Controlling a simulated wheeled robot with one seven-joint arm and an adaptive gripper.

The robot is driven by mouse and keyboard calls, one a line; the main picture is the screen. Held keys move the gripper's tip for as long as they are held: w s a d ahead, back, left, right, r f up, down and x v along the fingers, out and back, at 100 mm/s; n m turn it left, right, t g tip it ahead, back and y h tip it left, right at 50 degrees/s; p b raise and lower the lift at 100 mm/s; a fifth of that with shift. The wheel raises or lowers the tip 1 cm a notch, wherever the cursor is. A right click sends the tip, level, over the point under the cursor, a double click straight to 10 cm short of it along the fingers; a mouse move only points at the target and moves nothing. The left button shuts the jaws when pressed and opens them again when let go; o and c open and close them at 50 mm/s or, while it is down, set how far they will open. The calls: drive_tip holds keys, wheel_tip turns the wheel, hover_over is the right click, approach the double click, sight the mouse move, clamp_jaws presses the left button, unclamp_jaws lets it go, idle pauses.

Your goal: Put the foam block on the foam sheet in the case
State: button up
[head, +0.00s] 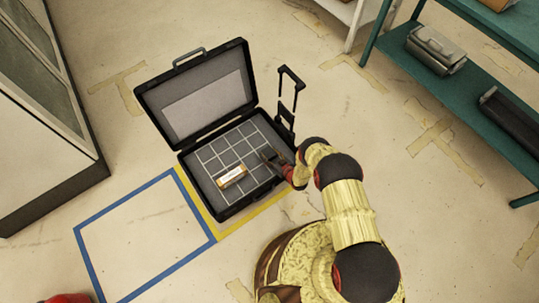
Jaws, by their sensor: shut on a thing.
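The black case (214,205) lies open on the floor, its lid raised at the back. The grey foam sheet (207,155) inside it is marked by pale lines into square cells. My gripper (268,157) reaches in from the right and is over the right part of the sheet. It is shut on a small dark thing, which I take to be the foam block; its outline is hard to make out. I cannot tell whether it touches the sheet. A small white and orange-brown block (232,177) lies on the front part of the sheet, apart from my gripper.
The case's black pull handle (290,90) stands up behind my gripper. A blue taped rectangle (145,297) marks clear floor at front left. Teal shelves (495,130) hold a metal box (436,48) at right. A cabinet (40,120) stands at left.

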drive_tip(key=shift+f, duration=0.1)
drive_tip(key=o, duration=0.8)
drive_tip(key=shift+o, duration=0.6)
